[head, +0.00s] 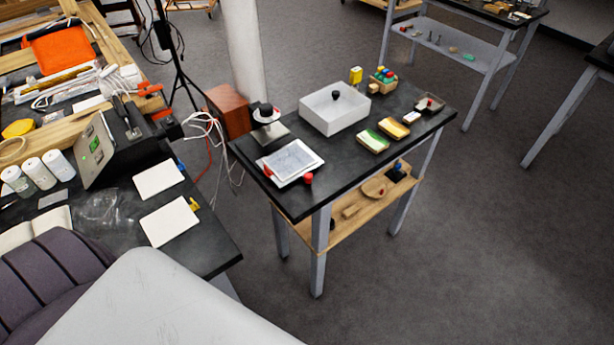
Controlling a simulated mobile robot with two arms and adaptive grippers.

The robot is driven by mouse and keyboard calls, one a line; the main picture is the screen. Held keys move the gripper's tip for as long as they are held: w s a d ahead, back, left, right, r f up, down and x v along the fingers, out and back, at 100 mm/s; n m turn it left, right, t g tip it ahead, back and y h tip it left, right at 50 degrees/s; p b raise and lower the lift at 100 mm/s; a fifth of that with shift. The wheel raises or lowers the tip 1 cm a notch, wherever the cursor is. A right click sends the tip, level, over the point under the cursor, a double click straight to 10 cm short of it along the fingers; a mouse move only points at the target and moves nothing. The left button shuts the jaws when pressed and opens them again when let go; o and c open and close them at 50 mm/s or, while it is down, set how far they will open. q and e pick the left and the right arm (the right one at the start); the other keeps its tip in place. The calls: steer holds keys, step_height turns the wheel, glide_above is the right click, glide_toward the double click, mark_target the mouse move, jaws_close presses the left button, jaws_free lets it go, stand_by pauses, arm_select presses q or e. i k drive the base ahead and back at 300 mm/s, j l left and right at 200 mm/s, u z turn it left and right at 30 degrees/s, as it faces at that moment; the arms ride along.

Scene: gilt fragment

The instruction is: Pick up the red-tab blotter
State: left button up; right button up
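On the small black-topped table, a white flat pad (283,177) lies near the front left corner, with a grey-centred framed panel (292,159) on it. A small red tab (268,171) shows at its left edge, and a red knob-like piece (308,178) is at its front right corner. This looks like the red-tab blotter, partly covered by the panel; I cannot tell how the layers join. Two other white blotters lie on the left bench, one with a blue tab (158,179) and one with a yellow tab (169,222). Neither gripper is in view.
The left bench (212,251) is cluttered. Grey floor (440,270) is clear at right.

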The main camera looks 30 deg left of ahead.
mark_target(285, 163)
steer(key=u, duration=0.35)
steer(key=i+l+u, duration=0.1)
steer(key=u, duration=0.4)
steer(key=i+l+u, duration=0.15)
steer(key=u, duration=0.35)
steer(key=l+u, duration=0.25)
steer(key=u, duration=0.2)
steer(key=i+l+u, duration=0.1)
steer(key=l+u, duration=0.15)
steer(key=u, duration=0.25)
